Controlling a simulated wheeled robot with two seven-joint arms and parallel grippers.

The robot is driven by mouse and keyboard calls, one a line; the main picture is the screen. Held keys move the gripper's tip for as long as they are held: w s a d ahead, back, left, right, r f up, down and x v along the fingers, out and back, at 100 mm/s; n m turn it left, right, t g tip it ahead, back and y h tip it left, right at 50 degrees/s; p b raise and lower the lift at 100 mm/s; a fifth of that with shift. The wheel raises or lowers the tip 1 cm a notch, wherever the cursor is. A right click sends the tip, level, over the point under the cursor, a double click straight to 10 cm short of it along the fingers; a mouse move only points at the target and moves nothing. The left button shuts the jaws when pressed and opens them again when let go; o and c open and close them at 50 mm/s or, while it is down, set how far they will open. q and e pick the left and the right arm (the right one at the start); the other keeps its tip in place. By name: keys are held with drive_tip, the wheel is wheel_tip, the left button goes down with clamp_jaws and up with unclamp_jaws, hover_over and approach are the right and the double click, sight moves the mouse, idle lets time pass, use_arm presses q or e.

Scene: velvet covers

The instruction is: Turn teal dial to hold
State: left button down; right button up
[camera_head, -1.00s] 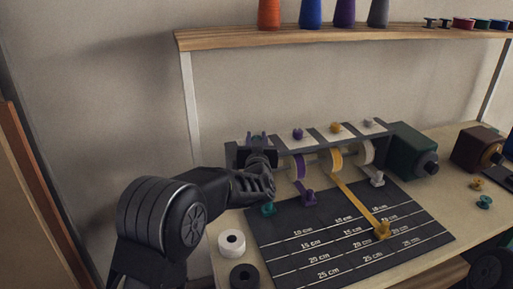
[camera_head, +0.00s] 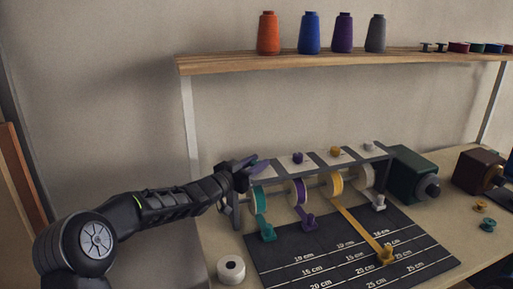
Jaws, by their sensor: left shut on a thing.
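The ribbon rack (camera_head: 318,172) stands on the table with a row of ribbon spools and small dials on pale plates along its top. The teal ribbon spool (camera_head: 257,200) is at its left end, its ribbon running down to a teal clip (camera_head: 267,232). My left gripper (camera_head: 256,167) is at the rack's top left corner, over the spot above the teal spool. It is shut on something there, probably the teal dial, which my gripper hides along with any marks. The purple dial (camera_head: 297,158), yellow dial (camera_head: 335,151) and white dial (camera_head: 368,147) are visible. My right gripper is not in view.
A dark mat (camera_head: 345,250) with length lines lies before the rack, with the yellow ribbon's clip (camera_head: 385,255) on it. A white roll (camera_head: 231,269) stands front left. A dark green box (camera_head: 412,175) stands right. A shelf (camera_head: 330,60) with thread cones is above.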

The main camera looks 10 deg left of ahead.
use_arm(q)
drive_tip(key=m+g+h+p, duration=0.1)
drive_tip(key=p, duration=0.1)
drive_tip(key=r+m+g+h+p, duration=0.1)
drive_tip(key=h+p, duration=0.1)
drive_tip(key=p, duration=0.1)
drive_tip(key=shift+w+m+h, duration=0.1)
drive_tip(key=shift+m+h, duration=0.2)
drive_tip(key=shift+f+m+g+h+p, duration=0.2)
drive_tip(key=shift+m+g+h+p, duration=0.1)
drive_tip(key=shift+g+p, duration=0.15)
drive_tip(key=shift+f+m+g+h, duration=0.3)
drive_tip(key=shift+m+g+h, duration=0.4)
drive_tip(key=shift+g+h, duration=0.1)
drive_tip(key=shift+m+g+h+b, duration=0.35)
drive_tip(key=shift+m+g+h, duration=0.25)
drive_tip(key=shift+g, duration=0.05)
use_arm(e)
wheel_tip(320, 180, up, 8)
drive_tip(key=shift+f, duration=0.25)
use_arm(q)
drive_tip(key=shift+r+m+g+h, duration=0.1)
drive_tip(key=shift+m+g+h, duration=0.25)
drive_tip(key=shift+g, duration=0.25)
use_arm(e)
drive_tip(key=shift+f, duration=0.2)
use_arm(q)
drive_tip(key=c, duration=1.1)
unclamp_jaws()
drive_tip(key=shift+o, duration=0.2)
